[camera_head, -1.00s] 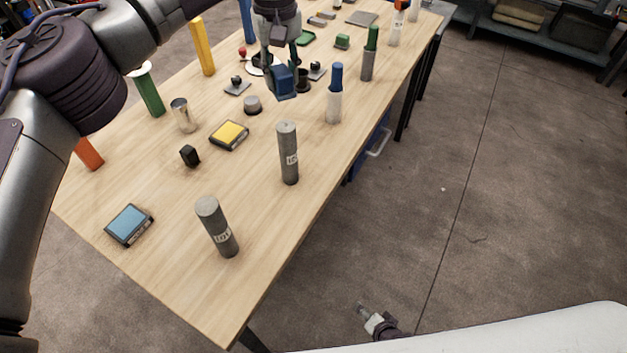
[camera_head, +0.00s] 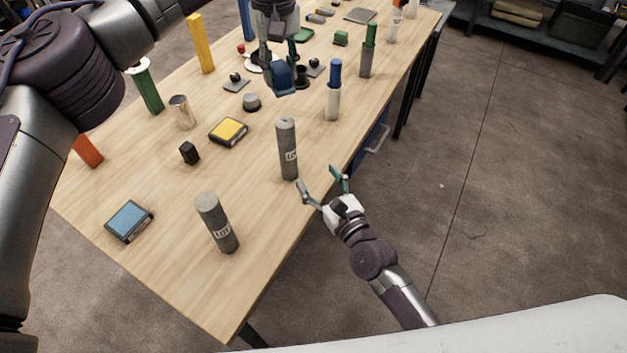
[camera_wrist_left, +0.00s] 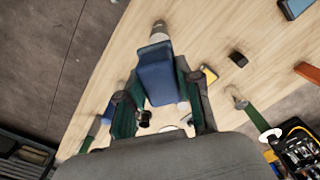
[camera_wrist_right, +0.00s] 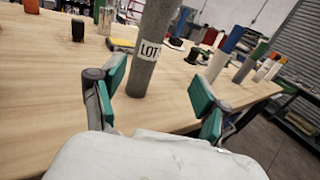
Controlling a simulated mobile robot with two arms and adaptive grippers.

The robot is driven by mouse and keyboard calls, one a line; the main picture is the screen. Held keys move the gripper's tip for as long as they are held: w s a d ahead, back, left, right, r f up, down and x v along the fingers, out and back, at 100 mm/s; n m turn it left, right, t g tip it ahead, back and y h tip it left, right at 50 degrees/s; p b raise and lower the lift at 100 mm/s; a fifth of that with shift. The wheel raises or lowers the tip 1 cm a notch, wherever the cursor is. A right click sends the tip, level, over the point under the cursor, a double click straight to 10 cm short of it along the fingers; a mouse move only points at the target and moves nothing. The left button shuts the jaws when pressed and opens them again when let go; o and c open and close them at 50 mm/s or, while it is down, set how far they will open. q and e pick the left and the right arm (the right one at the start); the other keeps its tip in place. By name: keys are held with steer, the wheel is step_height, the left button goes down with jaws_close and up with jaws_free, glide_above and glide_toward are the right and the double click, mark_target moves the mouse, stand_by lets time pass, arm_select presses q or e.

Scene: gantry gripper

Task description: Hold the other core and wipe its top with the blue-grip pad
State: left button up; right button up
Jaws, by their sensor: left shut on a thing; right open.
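Two grey cylindrical cores with LOT labels stand upright on the table: a nearer core (camera_head: 217,224) and a farther core (camera_head: 287,150). My left gripper (camera_head: 284,82) is shut on the blue-grip pad (camera_head: 283,76), held above the table beyond the farther core; the blue grip (camera_wrist_left: 156,78) fills the jaws in the left wrist view. My right gripper (camera_head: 322,183) is open and empty at the table's right edge, close to the farther core. In the right wrist view a core (camera_wrist_right: 152,50) stands ahead between the open fingers, apart from them.
A blue-topped pad box (camera_head: 129,221), a yellow-topped box (camera_head: 229,131), a black block (camera_head: 189,153) and a metal cup (camera_head: 182,112) stand on the table (camera_head: 150,270). A blue-and-white cylinder (camera_head: 333,95) stands behind the farther core. The front corner is clear.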

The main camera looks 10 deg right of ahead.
mark_target(292, 154)
steer(key=shift+y, duration=0.3)
steer(key=x, duration=0.4)
steer(key=a+x, duration=0.1)
steer(key=x, duration=0.7)
steer(key=shift+s+a, duration=0.25)
steer(key=shift+s, duration=0.1)
jaws_close()
